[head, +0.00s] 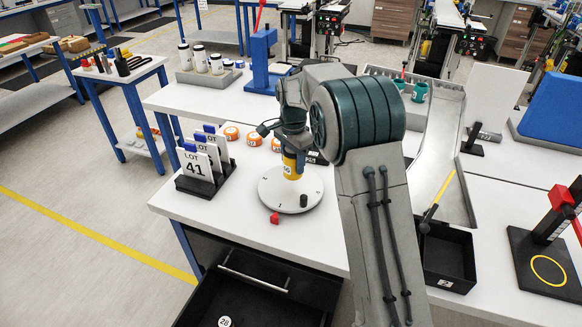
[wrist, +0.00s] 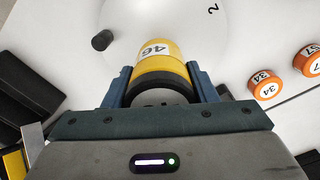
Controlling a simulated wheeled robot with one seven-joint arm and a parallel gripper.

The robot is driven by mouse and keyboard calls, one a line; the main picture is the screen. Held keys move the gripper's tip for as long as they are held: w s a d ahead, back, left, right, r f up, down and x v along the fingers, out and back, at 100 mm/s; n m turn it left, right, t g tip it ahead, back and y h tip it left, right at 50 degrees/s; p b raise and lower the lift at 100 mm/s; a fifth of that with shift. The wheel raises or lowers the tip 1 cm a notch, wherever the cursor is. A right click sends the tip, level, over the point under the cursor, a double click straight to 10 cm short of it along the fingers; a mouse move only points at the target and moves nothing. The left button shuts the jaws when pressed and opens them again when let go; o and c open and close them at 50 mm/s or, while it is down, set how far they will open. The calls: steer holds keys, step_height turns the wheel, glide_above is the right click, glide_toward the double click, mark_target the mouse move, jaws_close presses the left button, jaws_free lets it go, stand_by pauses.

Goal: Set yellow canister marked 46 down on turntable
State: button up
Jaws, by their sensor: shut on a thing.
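The yellow canister marked 46 (wrist: 157,62) is between the fingers of my gripper (wrist: 152,85) in the wrist view, its label facing the camera. My gripper is shut on it. In the head view the canister (head: 292,165) is upright at the far part of the round white turntable (head: 275,197), partly hidden by my gripper (head: 293,145). The turntable (wrist: 205,50) also shows behind the canister in the wrist view. I cannot tell whether the canister's base touches the turntable. A dark knob (head: 304,200) and a red block (head: 274,218) are at the turntable's near side.
A black rack with white lot cards (head: 197,165) stands left of the turntable. Orange discs (head: 254,139) lie behind it. An open black drawer (head: 255,300) juts out below the table front. My arm hides the table to the right; a black bin (head: 447,256) stands beyond it.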

mark_target(291, 171)
steer(key=shift+w+a+f, duration=0.1)
steer(key=shift+a+f, duration=0.1)
steer(key=shift+a, duration=0.05)
steer(key=shift+f+p, duration=0.55)
steer(key=shift+f, duration=1.4)
steer(key=shift+f, duration=0.2)
steer(key=o, duration=1.1)
steer(key=shift+r, duration=0.1)
